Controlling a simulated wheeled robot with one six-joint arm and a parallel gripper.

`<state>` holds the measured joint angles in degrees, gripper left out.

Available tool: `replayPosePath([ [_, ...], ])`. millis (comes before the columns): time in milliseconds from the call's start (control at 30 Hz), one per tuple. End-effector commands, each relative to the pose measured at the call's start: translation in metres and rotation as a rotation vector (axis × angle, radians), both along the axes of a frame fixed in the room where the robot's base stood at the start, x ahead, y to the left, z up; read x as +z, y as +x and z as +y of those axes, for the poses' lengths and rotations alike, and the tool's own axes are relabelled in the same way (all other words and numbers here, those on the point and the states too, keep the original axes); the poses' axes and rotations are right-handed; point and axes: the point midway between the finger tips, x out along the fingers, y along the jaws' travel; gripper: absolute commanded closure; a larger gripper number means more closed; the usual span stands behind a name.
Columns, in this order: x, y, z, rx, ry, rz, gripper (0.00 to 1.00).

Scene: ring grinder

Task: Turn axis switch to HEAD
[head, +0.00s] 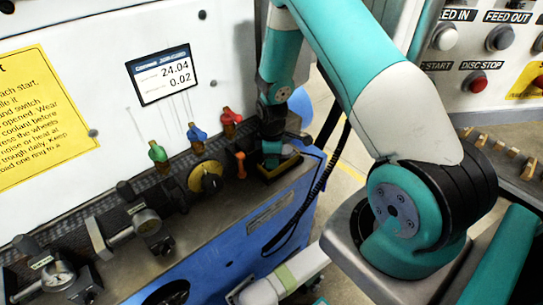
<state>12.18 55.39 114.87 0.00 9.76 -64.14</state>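My gripper (272,160) is at the end of my teal and white arm, pointing down at the right end of the grinder's ledge. It is small and dark here, and its fingers cannot be made out. Just under it is a dark square part with a yellow edge (284,168), partly covered by the gripper; I cannot tell whether they touch.
Green (157,153), blue (196,134) and red (230,118) valve handles and an orange lever (240,164) line the ledge left of my gripper. A button panel (487,50) is at the upper right. A dark cable hangs beside my arm.

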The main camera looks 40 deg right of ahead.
Motion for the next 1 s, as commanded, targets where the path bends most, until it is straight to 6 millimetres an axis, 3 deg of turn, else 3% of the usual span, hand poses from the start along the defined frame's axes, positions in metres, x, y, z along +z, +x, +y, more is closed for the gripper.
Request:
replayPosePath([
  [367,-0.0061,0.0,0.0,0.0,-0.001,-0.001,0.64],
  [500,-0.0059,0.0,0.0,0.0,-0.001,-0.001,0.96],
  [533,-0.0059,0.0,0.0,0.0,-0.001,-0.001,1.0],
  [1000,-0.0073,-0.0005,0.0004,-0.106,0.0,0.0,1.0],
])
